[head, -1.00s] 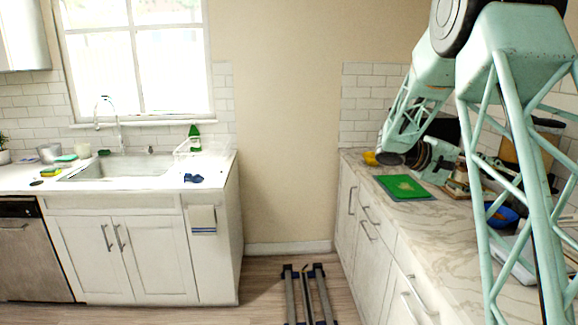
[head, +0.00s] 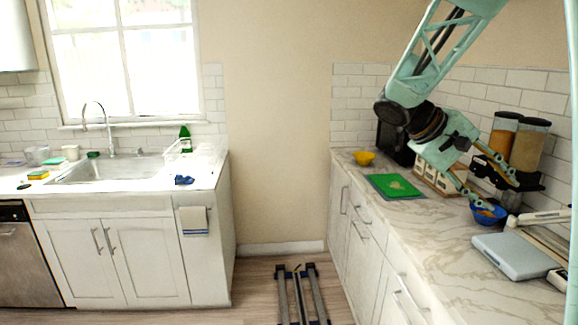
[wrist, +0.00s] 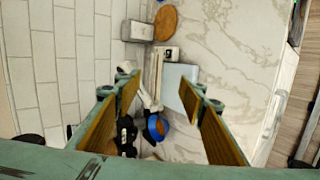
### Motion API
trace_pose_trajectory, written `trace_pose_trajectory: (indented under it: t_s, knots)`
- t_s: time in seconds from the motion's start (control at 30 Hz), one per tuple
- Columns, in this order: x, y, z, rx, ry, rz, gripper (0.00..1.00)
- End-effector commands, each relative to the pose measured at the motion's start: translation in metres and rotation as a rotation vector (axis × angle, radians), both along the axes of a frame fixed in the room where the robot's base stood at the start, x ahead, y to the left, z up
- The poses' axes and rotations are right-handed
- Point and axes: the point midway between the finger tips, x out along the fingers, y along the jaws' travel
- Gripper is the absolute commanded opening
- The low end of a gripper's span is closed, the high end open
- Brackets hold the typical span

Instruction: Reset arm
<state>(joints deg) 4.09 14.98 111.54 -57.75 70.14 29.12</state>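My gripper (head: 497,194) is open over the right counter, its fingers pointing down and to the right. In the wrist view its two fingers (wrist: 160,84) are wide apart with brown inner pads and hold nothing. A blue bowl (head: 488,215) with orange-brown contents sits on the counter close to the fingertips. The bowl also shows between the fingers in the wrist view (wrist: 152,134). I cannot tell how far the fingertips are above it.
The marble counter (head: 440,225) holds a green cutting board (head: 393,186), a yellow bowl (head: 364,158), a spice rack (head: 436,177), two food dispensers (head: 528,145) and a grey scale (head: 514,255). The tiled wall stands behind. The counter's front stretch is clear.

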Motion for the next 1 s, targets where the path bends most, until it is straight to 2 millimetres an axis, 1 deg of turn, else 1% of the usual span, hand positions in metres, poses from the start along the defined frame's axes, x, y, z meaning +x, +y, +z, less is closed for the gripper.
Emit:
trace_pose_trajectory:
  t_s: [0.1,0.47,1.0]
  knots:
    - [-0.02,0.013,0.004,0.043,-0.009,0.001,0.37]
    - [-0.077,0.054,0.007,0.179,-0.039,0.01,0.37]
    - [-0.157,0.118,0.005,0.377,-0.098,0.041,0.37]
